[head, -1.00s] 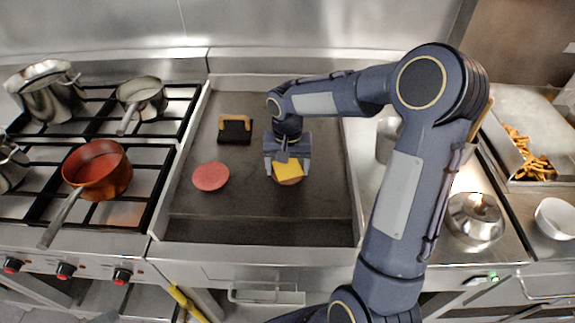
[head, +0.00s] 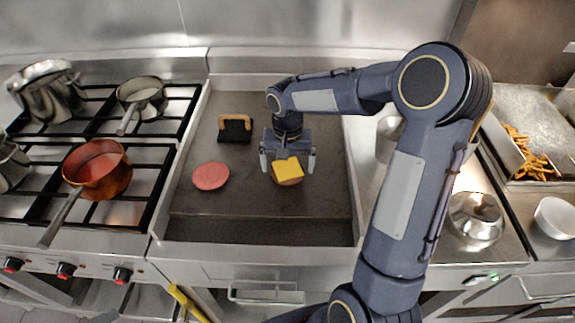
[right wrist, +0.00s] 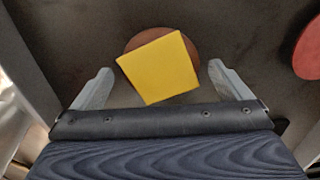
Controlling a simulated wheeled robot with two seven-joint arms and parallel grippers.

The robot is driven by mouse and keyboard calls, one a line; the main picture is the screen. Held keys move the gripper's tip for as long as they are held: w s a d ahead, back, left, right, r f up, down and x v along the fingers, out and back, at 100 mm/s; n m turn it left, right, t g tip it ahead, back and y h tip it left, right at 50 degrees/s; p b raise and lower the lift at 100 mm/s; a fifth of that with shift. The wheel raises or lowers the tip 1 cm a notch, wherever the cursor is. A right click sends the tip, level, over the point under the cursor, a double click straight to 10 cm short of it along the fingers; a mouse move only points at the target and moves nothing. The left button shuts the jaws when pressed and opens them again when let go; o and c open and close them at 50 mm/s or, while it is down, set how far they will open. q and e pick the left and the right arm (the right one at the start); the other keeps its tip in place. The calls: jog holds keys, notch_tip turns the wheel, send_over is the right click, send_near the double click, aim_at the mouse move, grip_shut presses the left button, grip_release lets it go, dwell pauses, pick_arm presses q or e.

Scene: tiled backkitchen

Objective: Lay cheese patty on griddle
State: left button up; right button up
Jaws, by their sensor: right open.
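The cheese patty (head: 287,171), a brown patty with a yellow cheese slice on top, lies on the dark griddle (head: 240,212), right of its middle. In the right wrist view the cheese patty (right wrist: 160,68) is between and just beyond the fingertips, the slice turned askew on it. My right gripper (head: 288,168) is open, its two fingers spread to either side of the patty with gaps on both sides. It also shows in the right wrist view (right wrist: 157,82). My left gripper is not seen.
A bare red patty (head: 210,176) lies on the griddle to the left. A black press with a wooden handle (head: 235,129) stands behind it. A stove with pots, including a copper saucepan (head: 97,168), is at left. The griddle's front is clear.

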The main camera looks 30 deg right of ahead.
aim_at(287, 170)
notch_tip(287, 170, up, 11)
jog(key=s+a+f+n+t+y, duration=0.1)
jog(key=s+a+n+t+y, duration=0.1)
jog(key=s, duration=0.9)
jog(key=s+a+f+n+t+y, duration=0.1)
jog(key=s+a, duration=0.4)
jog(key=s, duration=0.6)
jog(key=n+t, duration=0.1)
jog(key=t, duration=0.1)
jog(key=shift+a+n+t+y, duration=0.2)
jog(key=shift+n+t+y, duration=0.1)
jog(key=shift+n+y, duration=0.1)
jog(key=shift+s, duration=0.1)
